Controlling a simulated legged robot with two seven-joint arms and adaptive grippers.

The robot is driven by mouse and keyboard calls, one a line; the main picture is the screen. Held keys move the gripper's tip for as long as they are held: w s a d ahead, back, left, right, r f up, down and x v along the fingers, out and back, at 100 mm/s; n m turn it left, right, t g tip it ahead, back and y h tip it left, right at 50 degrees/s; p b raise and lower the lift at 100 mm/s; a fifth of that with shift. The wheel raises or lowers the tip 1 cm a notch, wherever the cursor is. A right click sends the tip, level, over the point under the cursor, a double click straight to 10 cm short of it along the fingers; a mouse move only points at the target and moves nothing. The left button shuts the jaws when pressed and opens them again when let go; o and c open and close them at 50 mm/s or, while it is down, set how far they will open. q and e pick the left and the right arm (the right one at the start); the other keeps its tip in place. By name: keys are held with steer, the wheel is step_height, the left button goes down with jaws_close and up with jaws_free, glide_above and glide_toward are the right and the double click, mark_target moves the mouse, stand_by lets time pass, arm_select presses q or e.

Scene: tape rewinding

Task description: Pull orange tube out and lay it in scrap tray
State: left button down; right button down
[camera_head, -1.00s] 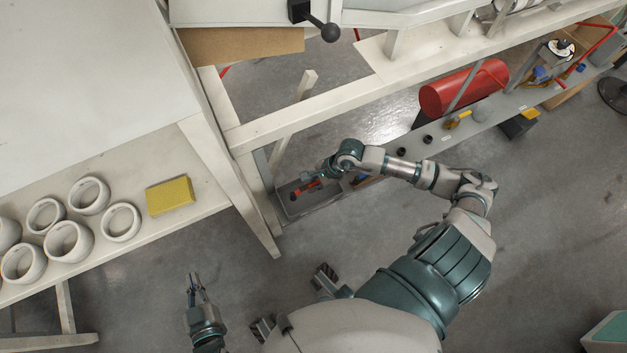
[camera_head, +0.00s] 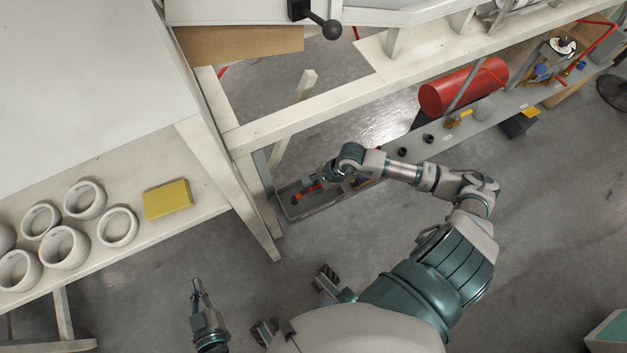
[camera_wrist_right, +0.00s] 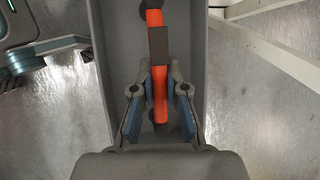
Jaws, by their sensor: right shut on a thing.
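The orange tube (camera_head: 308,189) is at my right gripper, over the grey scrap tray (camera_head: 325,206) at the end of the low shelf. In the right wrist view, the tube (camera_wrist_right: 154,18) runs lengthwise within the tray (camera_wrist_right: 195,40), with a dark band along it and dark ends. I cannot tell whether the tube touches the tray floor. In the head view, the right gripper (camera_head: 318,182) is small. My left gripper (camera_head: 198,290) hangs empty at lower left; its finger gap is unclear.
A white shelf with several white rings (camera_head: 118,227) and a yellow block (camera_head: 168,199) stands at left. A white frame leg (camera_head: 255,215) is just left of the tray. A red cylinder (camera_head: 462,88) and small parts sit along the low shelf. Open floor lies below.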

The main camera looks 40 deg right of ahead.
steer(key=c, duration=1.1)
jaws_free()
steer(key=shift+d, duration=0.1)
steer(key=shift+v, duration=5.9)
